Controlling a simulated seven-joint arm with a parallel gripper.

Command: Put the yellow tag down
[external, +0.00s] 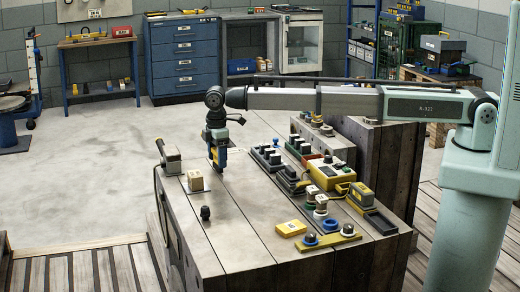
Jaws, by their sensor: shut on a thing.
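My gripper (217,160) hangs pointing down over the left-middle part of the work table (240,232). A second flat yellow piece with a small mark (291,228) lies near the table's front, apart from the gripper.
Dark blocks, a yellow box (331,174) and round parts crowd the right.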

